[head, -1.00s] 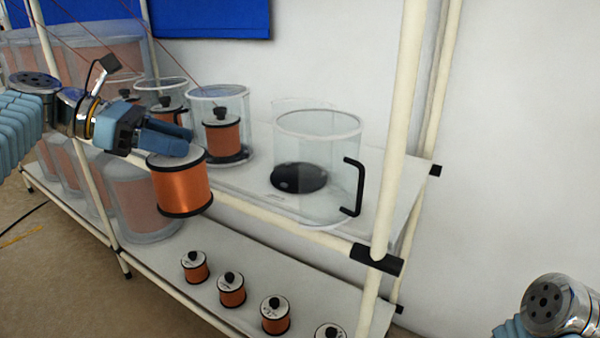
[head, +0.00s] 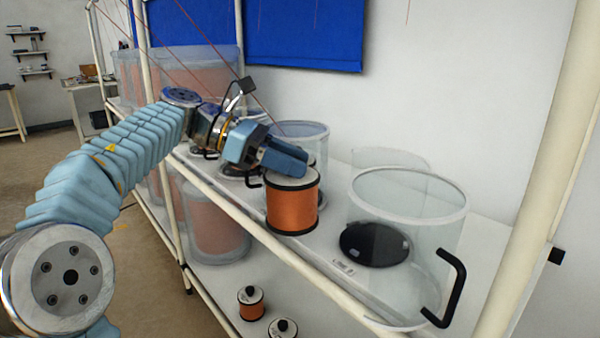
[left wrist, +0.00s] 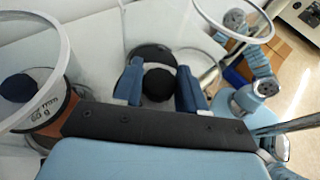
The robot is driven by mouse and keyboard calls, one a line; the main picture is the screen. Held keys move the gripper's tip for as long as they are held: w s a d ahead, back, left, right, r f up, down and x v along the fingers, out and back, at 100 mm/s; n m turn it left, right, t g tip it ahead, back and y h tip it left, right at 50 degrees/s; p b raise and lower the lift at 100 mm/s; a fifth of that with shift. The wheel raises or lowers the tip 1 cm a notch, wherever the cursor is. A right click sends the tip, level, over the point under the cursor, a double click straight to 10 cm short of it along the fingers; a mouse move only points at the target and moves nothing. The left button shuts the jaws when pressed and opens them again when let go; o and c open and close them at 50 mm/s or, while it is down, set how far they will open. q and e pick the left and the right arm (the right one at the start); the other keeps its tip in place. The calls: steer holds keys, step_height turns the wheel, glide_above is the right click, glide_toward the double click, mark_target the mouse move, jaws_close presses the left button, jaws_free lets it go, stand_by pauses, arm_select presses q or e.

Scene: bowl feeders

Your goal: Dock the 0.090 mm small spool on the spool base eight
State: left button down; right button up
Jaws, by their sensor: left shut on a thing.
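A copper-orange spool (head: 292,207) with black rims and a white top hangs from my left gripper (head: 284,160), at the height of the upper shelf. The left wrist view shows the two blue fingers (left wrist: 160,88) shut on its black knob (left wrist: 159,83). A black round base (head: 374,243) sits empty on the upper shelf, to the right of the spool, with a clear cylinder cover (head: 408,195) with a black handle around or beside it; I cannot tell which. The small label by the base is too blurred to read. My right gripper is not in view.
Clear covers (head: 300,130) with spools stand further left along the upper shelf (head: 330,262). Small spools (head: 251,303) stand on the lower shelf. A cream rack post (head: 540,170) rises at the right, and a cream rail runs along the shelf's front.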

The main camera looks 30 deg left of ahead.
arm_select(q)
steer(key=d+r+p+x, duration=0.1)
steer(key=r+x, duration=0.1)
steer(key=x, duration=1.3)
steer(key=shift+w+d+r, duration=0.15)
steer(key=shift+w+d, duration=0.2)
steer(key=c, duration=1.1)
jaws_free()
steer(key=shift+f, duration=0.3)
steer(key=o, duration=0.5)
steer(key=shift+r, duration=0.1)
